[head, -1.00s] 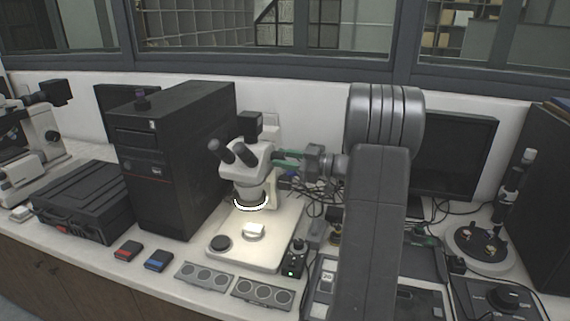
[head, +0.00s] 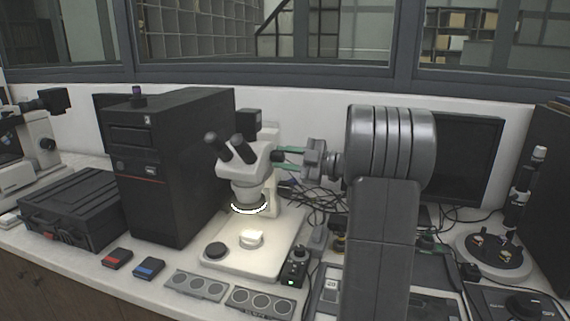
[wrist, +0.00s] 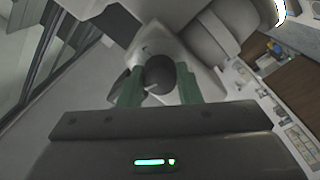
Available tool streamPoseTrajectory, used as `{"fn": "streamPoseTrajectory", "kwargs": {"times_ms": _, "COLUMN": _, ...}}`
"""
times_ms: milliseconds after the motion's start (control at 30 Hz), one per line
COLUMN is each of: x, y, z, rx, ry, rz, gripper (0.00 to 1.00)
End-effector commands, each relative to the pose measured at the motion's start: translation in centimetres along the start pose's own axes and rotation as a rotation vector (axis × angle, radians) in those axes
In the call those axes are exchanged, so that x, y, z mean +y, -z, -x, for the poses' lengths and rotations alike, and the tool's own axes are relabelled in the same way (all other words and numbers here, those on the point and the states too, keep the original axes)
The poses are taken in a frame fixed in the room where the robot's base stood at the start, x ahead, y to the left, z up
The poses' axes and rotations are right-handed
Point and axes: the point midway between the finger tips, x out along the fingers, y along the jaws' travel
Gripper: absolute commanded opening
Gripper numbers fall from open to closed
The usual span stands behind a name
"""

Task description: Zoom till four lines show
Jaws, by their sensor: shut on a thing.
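The white stereo microscope (head: 248,170) stands on its pale lit base, with a glowing ring light under its head and a small pale sample (head: 251,239) on the stage. My gripper (head: 278,157) reaches the right side of the microscope head from the right. In the wrist view its green fingers (wrist: 160,88) are shut on a dark round zoom knob (wrist: 159,72), one finger on each side. A thin pale mark shows on the knob. The monitor (head: 470,160) is partly hidden behind my arm; its visible screen is dark, and no lines can be seen.
A black computer tower (head: 172,165) stands close left of the microscope. A small control box with a green light (head: 294,268) sits right of the base. Grey panels (head: 195,285) lie in front. Loose cables (head: 318,196) lie behind, below my gripper.

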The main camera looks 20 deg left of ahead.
Motion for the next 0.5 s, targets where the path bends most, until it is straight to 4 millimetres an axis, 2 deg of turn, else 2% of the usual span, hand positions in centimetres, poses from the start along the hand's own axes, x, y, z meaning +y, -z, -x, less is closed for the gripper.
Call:
{"fn": "streamPoseTrajectory", "kwargs": {"times_ms": 400, "x": -0.06, "y": -0.05, "z": 0.01, "rx": -0.001, "ry": 0.001, "rz": 0.007, "gripper": 0.08}}
{"fn": "streamPoseTrajectory", "kwargs": {"times_ms": 433, "x": -0.06, "y": -0.05, "z": 0.01, "rx": -0.001, "ry": 0.001, "rz": 0.007, "gripper": 0.33}}
{"fn": "streamPoseTrajectory", "kwargs": {"times_ms": 500, "x": -0.05, "y": -0.04, "z": 0.01, "rx": -0.001, "ry": 0.001, "rz": 0.007, "gripper": 0.47}}
